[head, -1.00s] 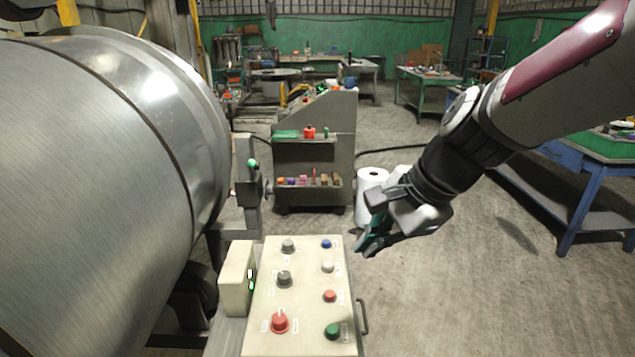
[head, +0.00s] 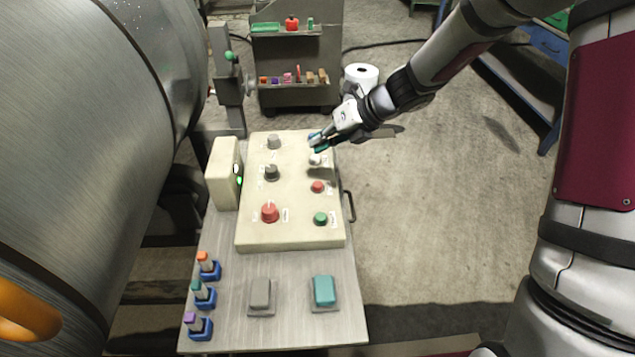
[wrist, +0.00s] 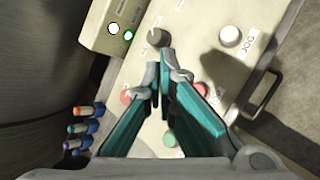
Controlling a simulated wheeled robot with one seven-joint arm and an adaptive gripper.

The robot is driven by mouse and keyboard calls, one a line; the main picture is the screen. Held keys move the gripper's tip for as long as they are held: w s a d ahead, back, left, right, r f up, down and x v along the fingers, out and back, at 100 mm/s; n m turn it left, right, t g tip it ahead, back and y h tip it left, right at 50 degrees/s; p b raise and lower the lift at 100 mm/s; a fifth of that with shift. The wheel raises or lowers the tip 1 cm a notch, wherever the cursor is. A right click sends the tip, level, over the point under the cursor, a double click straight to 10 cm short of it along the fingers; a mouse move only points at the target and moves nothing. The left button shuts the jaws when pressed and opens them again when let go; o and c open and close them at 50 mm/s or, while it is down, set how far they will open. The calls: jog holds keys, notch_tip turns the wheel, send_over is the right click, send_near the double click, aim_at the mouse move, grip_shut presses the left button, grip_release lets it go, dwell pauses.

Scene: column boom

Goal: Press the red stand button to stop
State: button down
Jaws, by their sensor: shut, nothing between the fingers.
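The cream control panel (head: 293,228) stands on a grey bench. In the wrist view the red button (wrist: 217,93) is partly hidden behind the right finger, and the red knob (wrist: 125,97) shows left of the left finger. My gripper (head: 315,146) is shut and empty, above the panel's upper right near the white button (head: 315,160). In the wrist view my fingertips (wrist: 164,76) appear between the two red controls.
A green button (head: 320,218) sits below the red button. Grey knobs (head: 271,172) line the left column. A side handle (head: 349,206) sticks out right. A big metal drum (head: 80,150) stands left. Coloured switches (head: 203,293) and two pedal-like blocks (head: 324,291) sit in front.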

jog(key=b, duration=0.5)
send_over(319, 182)
jog(key=f, duration=0.6)
jog(key=shift+w+d+f, duration=0.1)
jog(key=shift+w+f, duration=0.1)
jog(key=shift+s+f+b, duration=0.1)
jog(key=shift+f+b, duration=0.6)
jog(key=shift+f, duration=0.55)
jog(key=shift+f, duration=0.15)
jog(key=shift+f, duration=0.25)
jog(key=shift+f+b, duration=0.5)
dwell(0.7)
jog(key=shift+r, duration=0.1)
jog(key=shift+r+p, duration=0.85)
jog(key=shift+p, duration=0.2)
jog(key=shift+r, duration=0.1)
